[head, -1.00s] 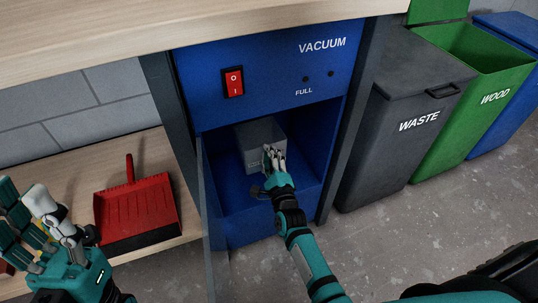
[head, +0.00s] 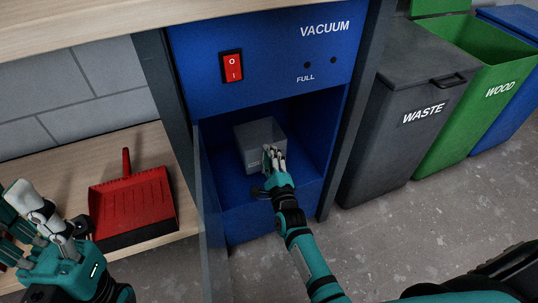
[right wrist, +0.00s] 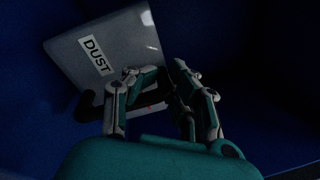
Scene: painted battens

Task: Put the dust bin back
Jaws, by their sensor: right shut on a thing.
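The grey dust bin (head: 258,148) is inside the open blue compartment of the vacuum cabinet (head: 270,210). It looks slightly turned, and whether it rests on the compartment floor cannot be told. In the right wrist view its front shows a DUST label (right wrist: 96,56) and a dark handle low down. My right gripper (head: 272,160) is shut on the dust bin at its front; the fingers (right wrist: 155,85) hide part of the handle. My left gripper (head: 38,212) is at the lower left, away from the bin, with its fingers apart and empty.
The compartment's door (head: 211,215) stands open on the left. A red dustpan (head: 132,203) lies on a wooden shelf (head: 155,150). The floor in front is clear.

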